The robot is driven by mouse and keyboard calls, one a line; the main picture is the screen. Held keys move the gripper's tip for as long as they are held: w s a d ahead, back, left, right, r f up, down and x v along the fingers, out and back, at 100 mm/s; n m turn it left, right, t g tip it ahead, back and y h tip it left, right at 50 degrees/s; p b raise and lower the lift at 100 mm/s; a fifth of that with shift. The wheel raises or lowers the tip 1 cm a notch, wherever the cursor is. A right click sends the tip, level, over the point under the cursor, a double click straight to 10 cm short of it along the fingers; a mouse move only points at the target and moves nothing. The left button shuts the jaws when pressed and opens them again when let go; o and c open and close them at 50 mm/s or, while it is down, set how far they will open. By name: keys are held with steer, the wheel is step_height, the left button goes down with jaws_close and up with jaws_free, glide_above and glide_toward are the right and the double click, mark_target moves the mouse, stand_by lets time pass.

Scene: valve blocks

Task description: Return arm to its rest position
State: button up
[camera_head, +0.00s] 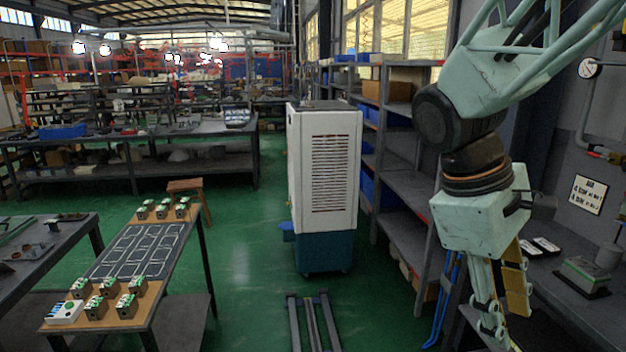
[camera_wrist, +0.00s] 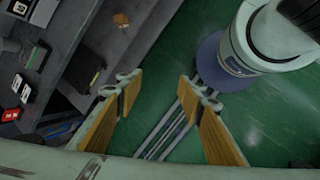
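My gripper (camera_head: 503,318) hangs pointing down at the right of the head view, beside the right-hand bench. In the wrist view, my gripper (camera_wrist: 159,88) has its two fingers with yellow-brown pads spread well apart. Nothing is between them; green floor and rails show through the gap. Several valve blocks with green and white tops stand at the near end of the wooden table (camera_head: 156,291), one of them a front block (camera_head: 127,306). More blocks (camera_head: 162,211) stand at its far end. My gripper is far from all of them.
A grey shelf rack (camera_head: 402,186) stands behind my arm. The right-hand bench holds a grey-green device (camera_head: 584,274) and dark cards (camera_head: 540,246). A white cabinet (camera_head: 325,170) stands mid-floor beyond the floor rails (camera_head: 314,322). The green floor (camera_head: 245,270) between table and rails is clear.

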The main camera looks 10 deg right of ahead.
steer(key=s+a+r+m+t+y, duration=0.2)
steer(key=s+a, duration=0.2)
steer(key=a, duration=0.3)
steer(key=s+a+r+m+t+y, duration=0.2)
steer(key=s+a+m+t, duration=0.1)
steer(key=a, duration=0.5)
steer(key=shift+s+a+r+t, duration=0.2)
steer(key=shift+s+r+t, duration=0.15)
steer(key=shift+s, duration=0.25)
steer(key=shift+d, duration=0.1)
